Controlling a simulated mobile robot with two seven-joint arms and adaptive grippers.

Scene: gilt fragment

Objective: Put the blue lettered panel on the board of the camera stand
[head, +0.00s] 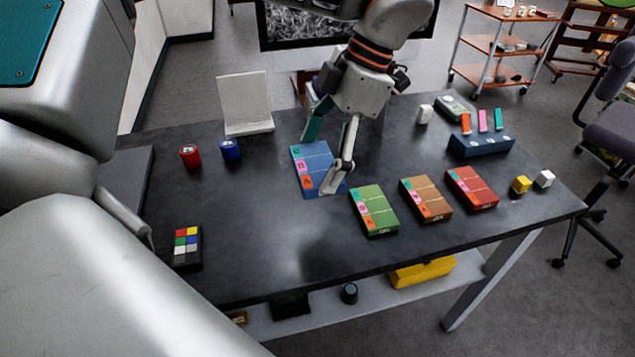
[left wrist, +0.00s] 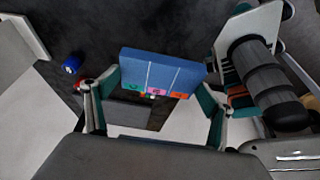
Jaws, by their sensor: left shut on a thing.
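The blue lettered panel (head: 310,162), with colored letter tiles along one edge, is between the fingers of my left gripper (head: 322,163). In the left wrist view the panel (left wrist: 160,70) spans the gap between the two teal-padded fingers of the gripper (left wrist: 157,88), which is shut on it. One finger covers part of its right side in the head view. I cannot tell how far it is above the table. The white camera stand (head: 245,100) with its upright board stands to the panel's left at the table's back, apart from it. My right gripper is not in view.
Green (head: 374,210), brown (head: 426,199) and red (head: 472,188) panels lie to the right on the dark table (head: 270,240). A red can (head: 190,156) and a blue can (head: 230,150) stand before the stand. A color checker (head: 187,248) lies at front left. The front middle is clear.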

